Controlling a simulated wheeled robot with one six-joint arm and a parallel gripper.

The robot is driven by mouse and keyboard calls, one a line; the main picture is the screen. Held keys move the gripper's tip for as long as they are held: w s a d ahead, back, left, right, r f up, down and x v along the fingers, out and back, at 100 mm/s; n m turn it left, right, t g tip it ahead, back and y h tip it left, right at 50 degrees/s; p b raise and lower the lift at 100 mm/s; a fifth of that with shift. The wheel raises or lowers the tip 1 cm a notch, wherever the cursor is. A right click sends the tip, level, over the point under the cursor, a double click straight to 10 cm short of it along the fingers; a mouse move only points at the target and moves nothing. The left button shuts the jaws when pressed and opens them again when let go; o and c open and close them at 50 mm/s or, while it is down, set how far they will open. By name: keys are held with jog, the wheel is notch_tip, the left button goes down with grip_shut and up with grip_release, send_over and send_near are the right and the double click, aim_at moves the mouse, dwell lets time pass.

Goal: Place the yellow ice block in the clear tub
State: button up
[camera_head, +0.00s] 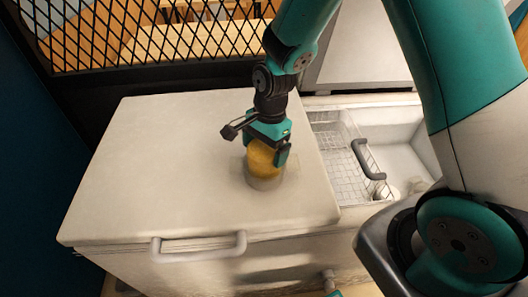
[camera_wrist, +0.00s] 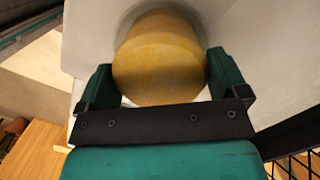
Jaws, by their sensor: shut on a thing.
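The yellow ice block (camera_head: 262,158) is a rounded, dull yellow piece held between the fingers of my gripper (camera_head: 267,150). In the wrist view the ice block (camera_wrist: 160,62) fills the gap between the two green fingers. The clear tub (camera_head: 265,182) is a pale, see-through round container on the white lid. The block is right over the tub, with its lower end at or inside the tub's mouth; I cannot tell how deep. The tub's far side is hidden behind the block and gripper.
The white freezer lid (camera_head: 170,165) is otherwise bare, with a grey handle (camera_head: 200,247) at its front. To the right, an open freezer bay holds a wire basket (camera_head: 340,155) with a dark handle (camera_head: 368,162). A black mesh screen (camera_head: 150,35) stands behind.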

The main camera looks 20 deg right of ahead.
jog(key=shift+f, duration=1)
jog(key=shift+f, duration=0.15)
jog(key=o, duration=0.9)
jog(key=r, duration=0.4)
jog(key=d+r+b, duration=0.1)
jog(key=r, duration=0.6)
jog(key=shift+w+d+r+b, duration=0.25)
jog(key=shift+w+r+b, duration=0.05)
jog(key=shift+w+r, duration=0.1)
jog(key=s+a+r+n+y, duration=0.1)
jog(key=s+a+r+n, duration=0.1)
jog(key=s+n, duration=0.4)
jog(key=s+a+r+n, duration=0.2)
jog(key=s+r+n, duration=0.2)
jog(key=s+n, duration=0.3)
jog(key=s+a+r+n+y, duration=0.1)
jog(key=s+a+r+n, duration=0.1)
jog(key=s+r+n, duration=0.2)
jog(key=shift+s+a+r+n+t+y, duration=0.1)
jog(key=shift+s+n+t+y, duration=0.1)
jog(key=shift+s+n, duration=0.55)
jog(key=shift+s+a+n+t+y, duration=0.15)
jog(key=shift+s+n, duration=0.3)
jog(key=shift+n, duration=0.5)
